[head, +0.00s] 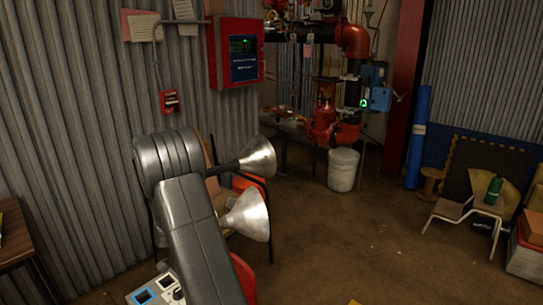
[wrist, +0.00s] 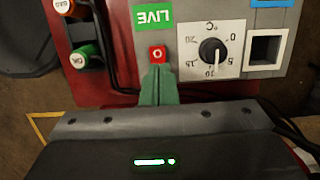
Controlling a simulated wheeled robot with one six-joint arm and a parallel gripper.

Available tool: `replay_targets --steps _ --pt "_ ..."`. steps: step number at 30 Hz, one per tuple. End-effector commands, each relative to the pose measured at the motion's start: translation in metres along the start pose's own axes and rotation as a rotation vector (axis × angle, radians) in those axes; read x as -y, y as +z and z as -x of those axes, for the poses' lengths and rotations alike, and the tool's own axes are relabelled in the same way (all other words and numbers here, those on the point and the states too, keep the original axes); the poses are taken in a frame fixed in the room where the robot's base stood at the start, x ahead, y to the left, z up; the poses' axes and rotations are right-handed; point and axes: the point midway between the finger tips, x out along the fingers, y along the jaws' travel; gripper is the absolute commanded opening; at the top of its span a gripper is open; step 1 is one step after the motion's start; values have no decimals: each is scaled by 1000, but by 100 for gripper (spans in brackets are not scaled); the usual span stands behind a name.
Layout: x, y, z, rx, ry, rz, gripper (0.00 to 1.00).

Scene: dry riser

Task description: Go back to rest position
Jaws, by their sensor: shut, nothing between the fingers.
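My gripper (wrist: 158,72) shows in the wrist view with its two green fingers shut together and nothing between them. The fingertips point at a small red square button (wrist: 157,53) marked 0 on a control panel. They appear just below it in the picture; I cannot tell whether they touch it. The panel also carries a green LIVE label (wrist: 153,15), a black temperature dial (wrist: 211,50) and a square white-framed socket (wrist: 266,48). In the head view my arm reaches down over part of the panel (head: 143,297), and my gripper is hidden.
Two metal cone-shaped lamps (head: 247,214) stand beside my arm. A wooden table (head: 20,250) is at left. A white bucket (head: 342,170) stands under red pipework. The floor at centre right is open.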

Motion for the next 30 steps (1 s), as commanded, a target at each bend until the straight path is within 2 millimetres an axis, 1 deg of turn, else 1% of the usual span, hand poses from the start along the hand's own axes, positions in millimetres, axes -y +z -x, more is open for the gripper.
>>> replay_targets --steps 1,3,15,16,17,26,27,30 --pt "1 1 14 0 -5 0 0" --pt "1 1 29 -2 -4 1 0" --pt "0 0 110 -4 -3 0 0" --pt "0 2 98 -13 0 3 0" --pt "-1 3 96 -22 0 4 0" --pt "-3 12 93 -108 -10 7 0" --pt "-4 12 90 -114 -8 6 0" --pt "-4 9 68 -111 -5 4 0"
